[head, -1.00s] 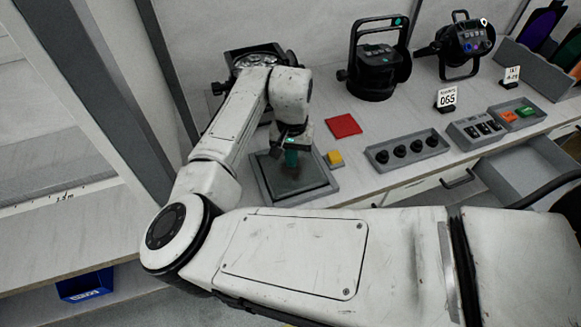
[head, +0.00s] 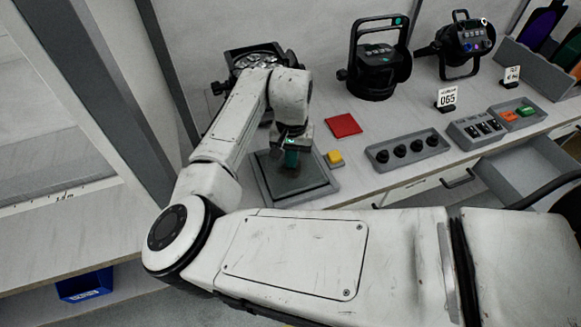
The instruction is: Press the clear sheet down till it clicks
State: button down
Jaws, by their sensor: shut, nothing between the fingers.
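A dark grey square frame (head: 325,190) lies on the bench under my arm's end. A dark, flat panel (head: 310,184) fills it; I cannot tell whether this is the clear sheet or whether it sits flush. My gripper (head: 291,166) points down over the middle of the panel, shut and empty, with a green part at its end. Its fingertips look to be at or just above the panel, and contact cannot be made out. My own arm hides the back left of the frame.
A tray of black knobs (head: 408,149) is to the right. Par cans (head: 378,70) stand at the back. An open drawer (head: 540,165) juts out at the right.

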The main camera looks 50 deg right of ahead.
jog(key=shift+f+b, duration=0.35)
jog(key=shift+f, duration=0.4)
dwell(0.3)
notch_tip(320, 180, up, 7)
jog(key=p, duration=0.7)
dwell(0.3)
